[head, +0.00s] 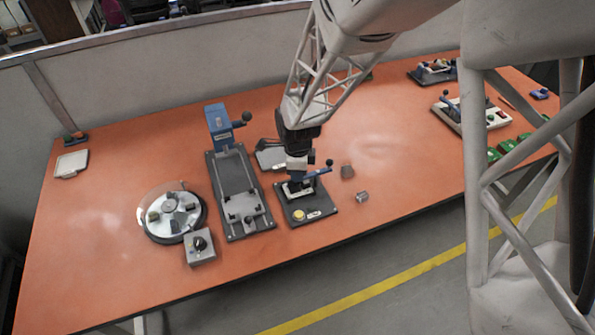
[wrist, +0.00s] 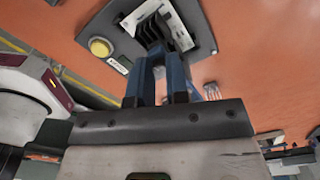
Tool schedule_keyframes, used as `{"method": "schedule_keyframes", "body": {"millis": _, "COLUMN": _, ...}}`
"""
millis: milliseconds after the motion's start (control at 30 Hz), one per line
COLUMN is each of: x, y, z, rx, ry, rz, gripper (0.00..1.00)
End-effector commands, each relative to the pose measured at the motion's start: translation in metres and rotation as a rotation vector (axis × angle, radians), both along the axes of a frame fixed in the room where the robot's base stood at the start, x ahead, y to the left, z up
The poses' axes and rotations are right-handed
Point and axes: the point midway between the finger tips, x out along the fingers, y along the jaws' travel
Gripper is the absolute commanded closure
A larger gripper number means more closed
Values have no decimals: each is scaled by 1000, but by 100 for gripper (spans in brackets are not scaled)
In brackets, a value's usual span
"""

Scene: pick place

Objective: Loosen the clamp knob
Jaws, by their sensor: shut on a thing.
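The clamp fixture is a dark base plate (head: 318,207) with a yellow button (head: 299,215) at its front. A blue lever with a black ball end (head: 328,163) sticks out to the right above it. My gripper (head: 297,185) reaches straight down onto the fixture, and its fingertips are hard to make out there. In the wrist view, the two blue fingers of my gripper (wrist: 158,58) are close together over the dark clamp knob (wrist: 155,48), which is mostly hidden between them. The yellow button (wrist: 100,47) and a pale block with dark ribs (wrist: 172,22) lie beyond.
Left of the fixture stands a blue press on a long dark plate (head: 228,222), then a round dial table (head: 160,237) and a grey control box (head: 199,250). Two small grey blocks (head: 362,197) lie to the right.

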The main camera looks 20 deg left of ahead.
Motion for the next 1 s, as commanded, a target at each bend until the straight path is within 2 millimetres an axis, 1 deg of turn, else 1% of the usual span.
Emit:
{"method": "schedule_keyframes", "body": {"millis": 267, "x": 0, "y": 0, "z": 0, "rx": 0, "ry": 0, "rz": 194, "gripper": 100}}
{"method": "schedule_keyframes", "body": {"millis": 1000, "x": 0, "y": 0, "z": 0, "rx": 0, "ry": 1, "rz": 893, "gripper": 100}}
